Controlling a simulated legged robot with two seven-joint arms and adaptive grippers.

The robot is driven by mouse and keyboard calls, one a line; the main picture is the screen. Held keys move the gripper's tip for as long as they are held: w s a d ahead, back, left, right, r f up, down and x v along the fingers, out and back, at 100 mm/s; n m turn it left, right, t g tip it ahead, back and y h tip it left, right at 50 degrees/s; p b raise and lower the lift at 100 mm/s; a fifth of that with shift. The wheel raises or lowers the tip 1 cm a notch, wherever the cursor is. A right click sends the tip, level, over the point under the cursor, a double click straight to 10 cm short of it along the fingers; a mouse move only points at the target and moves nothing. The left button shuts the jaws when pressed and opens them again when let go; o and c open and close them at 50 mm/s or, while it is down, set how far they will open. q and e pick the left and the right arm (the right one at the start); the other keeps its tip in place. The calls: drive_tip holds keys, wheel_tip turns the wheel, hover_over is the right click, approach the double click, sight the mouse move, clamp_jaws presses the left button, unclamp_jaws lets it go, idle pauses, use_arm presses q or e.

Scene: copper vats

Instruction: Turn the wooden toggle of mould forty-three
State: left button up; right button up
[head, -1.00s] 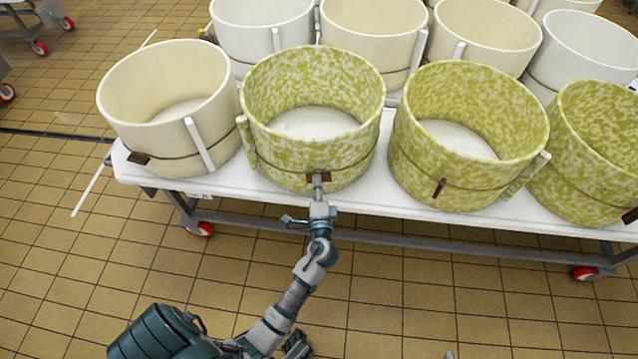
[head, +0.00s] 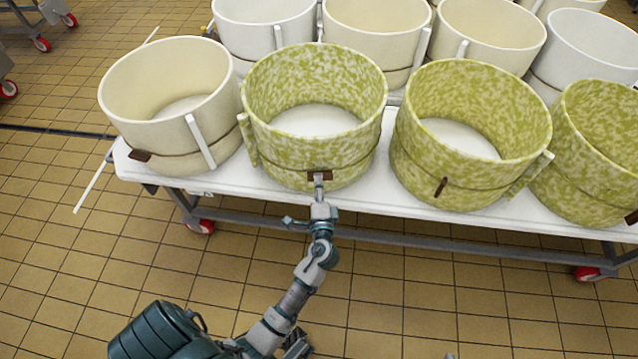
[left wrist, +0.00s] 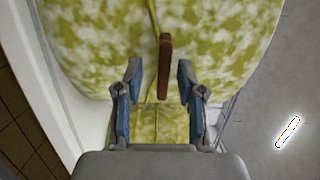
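A green-and-cream mottled mould (head: 262,150) stands on the white table, second from the left in the front row. Its brown wooden toggle (head: 320,176) lies roughly level on the front wall, over the cord. No number is readable on it. My left gripper (head: 319,186) is at this toggle, partly hiding it. In the left wrist view the toggle (left wrist: 166,65) stands between the two blue-grey fingers of my left gripper (left wrist: 159,75), with a gap on each side. The gripper is open and holds nothing. My right gripper is not seen.
A cream mould (head: 165,100) stands to the left and another mottled mould (head: 470,140) to the right, with its own toggle (head: 441,188). More moulds stand behind. The white table (head: 370,203) has red-wheeled legs. The tiled floor in front is clear.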

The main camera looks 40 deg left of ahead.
use_arm(q)
drive_tip(key=v, duration=1.1)
drive_tip(key=shift+d, duration=0.2)
drive_tip(key=shift+f, duration=0.1)
